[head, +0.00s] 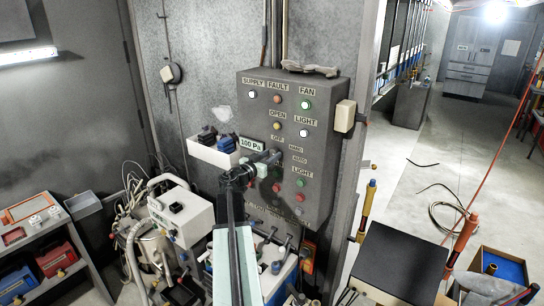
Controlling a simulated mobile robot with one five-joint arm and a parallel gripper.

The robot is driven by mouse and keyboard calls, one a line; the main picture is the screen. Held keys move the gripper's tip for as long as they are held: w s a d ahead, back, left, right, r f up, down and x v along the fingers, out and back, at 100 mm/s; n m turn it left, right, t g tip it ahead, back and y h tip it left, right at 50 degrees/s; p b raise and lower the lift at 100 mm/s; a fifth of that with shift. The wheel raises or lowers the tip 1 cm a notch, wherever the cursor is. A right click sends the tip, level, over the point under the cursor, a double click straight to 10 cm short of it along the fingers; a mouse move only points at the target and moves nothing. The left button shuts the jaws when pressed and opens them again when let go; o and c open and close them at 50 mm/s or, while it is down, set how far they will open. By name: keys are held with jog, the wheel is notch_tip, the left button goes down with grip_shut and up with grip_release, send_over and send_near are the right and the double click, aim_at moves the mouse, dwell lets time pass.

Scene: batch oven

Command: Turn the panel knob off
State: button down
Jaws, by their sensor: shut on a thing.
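The grey control panel (325,92) is in the middle of the head view, on the wall. It carries coloured lamps and buttons with labels such as SUPPLY, FAULT, FAN, OPEN and LIGHT. My gripper (268,157) is at the panel's left-middle part, beside the OFF, HAND and AUTO labels. Its jaws are shut on the panel knob there. The jaws hide most of the knob, so I cannot tell which way it points. My arm comes up from the bottom of the view.
A pair of gloves (310,69) lies on top of the panel. A white box (180,215) with hoses stands at lower left. A dark-topped stand (402,262) is at lower right. Cables lie on the open floor (410,170) at right.

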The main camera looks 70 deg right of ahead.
jog(key=shift+a+f, duration=0.1)
jog(key=shift+a, duration=0.1)
jog(key=n, duration=1.5)
jog(key=shift+s+a, duration=0.1)
jog(key=shift+s, duration=0.05)
jog(key=shift+n, duration=2.3)
jog(key=c, duration=0.9)
grip_release()
